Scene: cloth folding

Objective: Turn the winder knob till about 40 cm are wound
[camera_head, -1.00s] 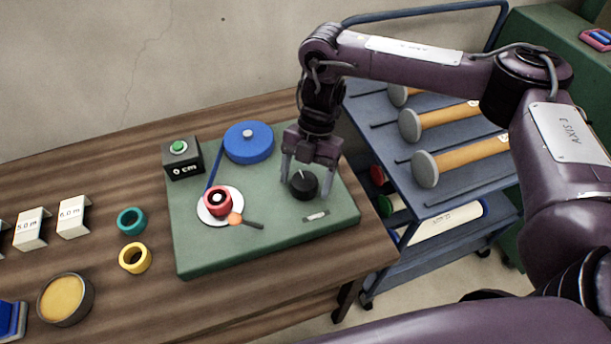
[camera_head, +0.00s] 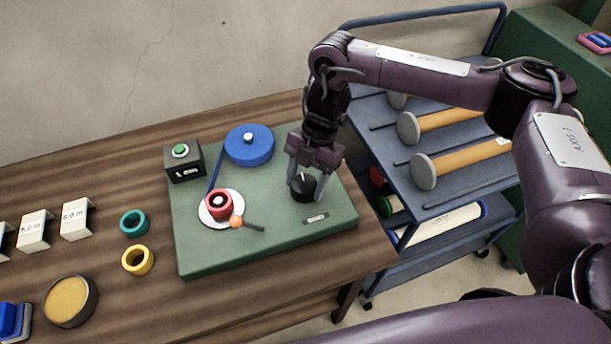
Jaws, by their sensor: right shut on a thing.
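The black winder knob (camera_head: 303,190) with a white pointer mark stands on the right part of the green winder board (camera_head: 270,235). My right gripper (camera_head: 305,187) reaches down from above and is shut on the knob, one finger on each side. The black counter box (camera_head: 186,163) with a green button reads 1 cm. A blue ribbon (camera_head: 215,172) runs from the large blue supply roll (camera_head: 249,147) to the red spool (camera_head: 218,205) on a white disc. My left gripper is not in view.
A teal ring (camera_head: 134,222), a yellow ring (camera_head: 138,260), a round tin (camera_head: 70,301) and white length cards (camera_head: 76,218) lie left of the board. A blue cart (camera_head: 440,200) with several mallets stands to the right.

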